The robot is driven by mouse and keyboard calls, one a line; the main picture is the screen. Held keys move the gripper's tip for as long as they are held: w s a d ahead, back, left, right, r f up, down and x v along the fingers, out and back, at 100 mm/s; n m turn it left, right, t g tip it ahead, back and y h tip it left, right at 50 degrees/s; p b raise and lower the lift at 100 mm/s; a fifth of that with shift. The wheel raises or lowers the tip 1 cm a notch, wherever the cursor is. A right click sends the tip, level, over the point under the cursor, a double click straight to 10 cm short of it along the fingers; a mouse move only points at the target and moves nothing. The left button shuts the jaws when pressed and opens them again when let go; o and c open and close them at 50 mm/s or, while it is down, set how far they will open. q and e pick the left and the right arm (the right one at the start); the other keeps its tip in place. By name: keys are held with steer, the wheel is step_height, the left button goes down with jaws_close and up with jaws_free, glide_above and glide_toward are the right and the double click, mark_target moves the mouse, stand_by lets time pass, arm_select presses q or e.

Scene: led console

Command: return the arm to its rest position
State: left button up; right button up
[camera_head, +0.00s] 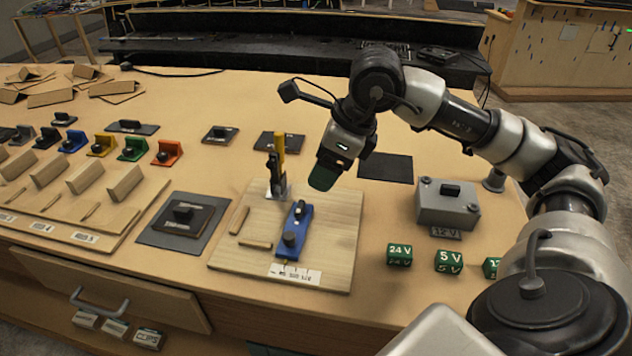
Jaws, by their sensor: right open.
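My right arm (470,125) comes in from the right and reaches over the table, bent at the elbow. Its right gripper (322,178) points down above the back right of the wooden board (335,240). The jaws are open, though the gap between the fingers is hard to see from here. A dark green part shows at the gripper's tip; I cannot tell whether it belongs to the fingers. A yellow-handled clamp (278,165) stands on the board just left of the gripper. A blue device (294,232) lies in front of it. My left gripper is not in view.
A grey box (447,204) marked 12 V and green voltage blocks (399,254) stand right of the board. A dark pad (182,224) with a black part lies left. Several coloured pieces (132,149) line the left side. An open drawer (110,290) juts out at front left.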

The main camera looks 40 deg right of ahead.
steer(key=shift+s+d+r, duration=0.15)
steer(key=shift+r, duration=0.35)
